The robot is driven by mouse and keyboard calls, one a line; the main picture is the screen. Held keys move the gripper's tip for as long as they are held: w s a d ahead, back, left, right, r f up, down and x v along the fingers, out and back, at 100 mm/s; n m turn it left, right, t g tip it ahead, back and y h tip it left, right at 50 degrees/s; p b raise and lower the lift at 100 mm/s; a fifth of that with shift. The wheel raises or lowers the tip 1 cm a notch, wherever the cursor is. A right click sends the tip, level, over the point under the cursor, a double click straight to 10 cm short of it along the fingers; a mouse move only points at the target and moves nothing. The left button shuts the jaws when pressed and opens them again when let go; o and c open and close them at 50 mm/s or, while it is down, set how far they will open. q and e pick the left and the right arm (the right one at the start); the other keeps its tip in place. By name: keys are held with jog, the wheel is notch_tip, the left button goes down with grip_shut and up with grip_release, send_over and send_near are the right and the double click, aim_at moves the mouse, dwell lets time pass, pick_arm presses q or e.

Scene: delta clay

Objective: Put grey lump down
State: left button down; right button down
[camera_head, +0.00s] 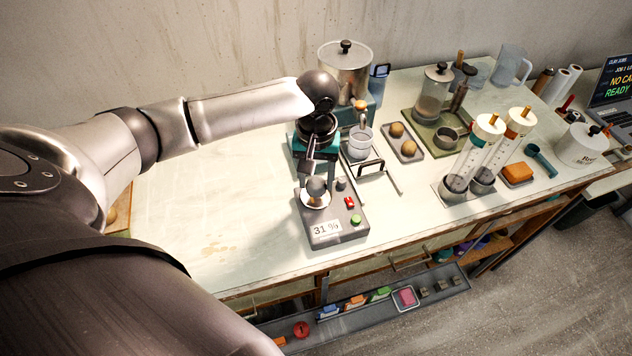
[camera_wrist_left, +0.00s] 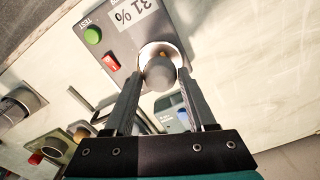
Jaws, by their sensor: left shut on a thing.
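The grey lump (camera_head: 316,187) is a small rounded ball at the white round plate (camera_head: 316,203) of a grey meter. My left gripper (camera_head: 313,181) reaches down over the meter and is shut on the lump. In the left wrist view the lump (camera_wrist_left: 160,73) sits between the two fingertips, in front of the pale plate. I cannot tell whether it touches the plate. The meter (camera_head: 338,222) has a display reading 31 %, a red switch and a green button. My right gripper is not in view.
Right of the meter stand a wire frame (camera_head: 369,167), a tray with two brown lumps (camera_head: 404,148), two clear cylinders (camera_head: 478,150) and an orange block (camera_head: 517,173). A metal pot (camera_head: 345,68) stands behind. The tabletop (camera_head: 215,220) left of the meter is clear.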

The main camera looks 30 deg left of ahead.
aim_at(316, 180)
pick_arm(q)
jog(key=shift+f, duration=0.7)
jog(key=shift+c, duration=1.1)
grip_release()
jog(key=shift+f, duration=0.1)
notch_tip(316, 180, up, 12)
jog(key=p, duration=0.1)
